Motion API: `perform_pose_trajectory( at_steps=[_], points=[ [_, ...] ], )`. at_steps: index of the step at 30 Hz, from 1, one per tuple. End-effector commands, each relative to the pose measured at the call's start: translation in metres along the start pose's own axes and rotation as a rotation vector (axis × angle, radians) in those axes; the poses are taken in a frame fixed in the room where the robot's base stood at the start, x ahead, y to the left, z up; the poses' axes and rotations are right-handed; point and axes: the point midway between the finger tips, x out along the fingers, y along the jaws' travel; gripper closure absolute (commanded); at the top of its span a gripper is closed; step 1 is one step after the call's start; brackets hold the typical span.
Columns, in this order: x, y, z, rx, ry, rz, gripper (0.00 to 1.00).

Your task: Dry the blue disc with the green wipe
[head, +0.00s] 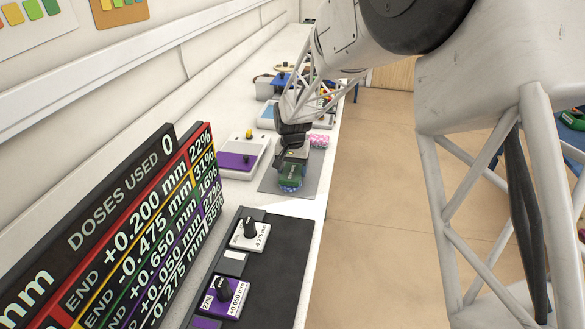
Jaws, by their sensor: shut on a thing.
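My gripper (292,158) points down over a grey mat (310,180) on the white bench. It is shut on the green wipe (288,173), a small green block-like piece. The blue disc (291,187) shows as a speckled blue edge directly below the wipe. The wipe covers most of the disc from this side. I cannot tell whether wipe and disc touch.
A pink speckled piece (319,141) lies just right of my gripper. A white tray with a purple area (237,160) is to the left. A black panel with knobs (262,262) and a large dose board (120,240) are nearer. Several items stand farther along the bench.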

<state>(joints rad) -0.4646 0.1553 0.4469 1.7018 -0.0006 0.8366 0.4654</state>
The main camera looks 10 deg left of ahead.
Motion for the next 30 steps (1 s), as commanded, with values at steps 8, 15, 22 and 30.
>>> perform_pose_trajectory(
  at_steps=[8, 15, 22, 30],
  points=[
    [0.0025, 0.0, 0.0, 0.0, 0.0, 0.0, 0.53],
    [0.0045, 0.0, 0.0, 0.0, 0.0, 0.0, 0.53],
    [0.0065, 0.0, 0.0, 0.0, 0.0, 0.0, 0.53],
    [0.0087, 0.0, 0.0, 0.0, 0.0, 0.0, 0.53]
  ],
)
